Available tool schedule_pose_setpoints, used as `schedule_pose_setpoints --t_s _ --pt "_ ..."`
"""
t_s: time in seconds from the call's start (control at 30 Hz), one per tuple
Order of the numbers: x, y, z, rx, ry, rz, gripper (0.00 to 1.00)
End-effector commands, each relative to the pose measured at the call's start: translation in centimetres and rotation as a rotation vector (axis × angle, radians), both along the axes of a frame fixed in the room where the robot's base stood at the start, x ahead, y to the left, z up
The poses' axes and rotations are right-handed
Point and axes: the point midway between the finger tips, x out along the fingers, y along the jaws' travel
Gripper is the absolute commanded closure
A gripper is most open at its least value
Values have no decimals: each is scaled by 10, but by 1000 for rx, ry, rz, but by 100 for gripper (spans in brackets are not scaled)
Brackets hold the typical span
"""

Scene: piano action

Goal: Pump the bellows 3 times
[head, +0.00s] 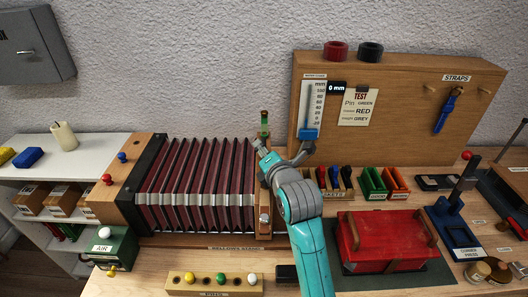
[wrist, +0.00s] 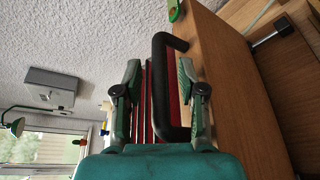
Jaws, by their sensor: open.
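The bellows (head: 195,185) lies on the bench in the head view, with dark red pleats spread open between a wooden left block and a wooden right board. In the wrist view its red pleats (wrist: 148,115) show behind the black handle (wrist: 158,85), which stands on the wooden end board (wrist: 240,90). My gripper (head: 262,152) is at the right board in the head view. In the wrist view my gripper (wrist: 158,72) is open, with one finger on each side of the handle. I cannot tell whether either finger touches it. My arm hides part of the board.
A red box (head: 385,240) sits right of my arm. A wooden panel (head: 410,105) with a gauge (head: 312,105) reading 0 mm stands behind. A block with coloured balls (head: 215,283) lies in front of the bellows. A green AIR box (head: 108,247) stands at left.

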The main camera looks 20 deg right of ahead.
Motion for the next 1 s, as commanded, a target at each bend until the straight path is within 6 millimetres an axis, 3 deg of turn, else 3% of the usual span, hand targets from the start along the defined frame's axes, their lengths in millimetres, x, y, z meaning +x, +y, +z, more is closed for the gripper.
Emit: schedule_pose_setpoints --t_s 0.23,0.4,0.77,0.87,1.0 --pt "1 0 0 0 0 0 60" --pt "1 0 0 0 0 0 100" --pt "2 4 0 0 0 1 100" --pt "5 14 0 0 0 2 100" --pt "13 41 0 0 -1 6 100"
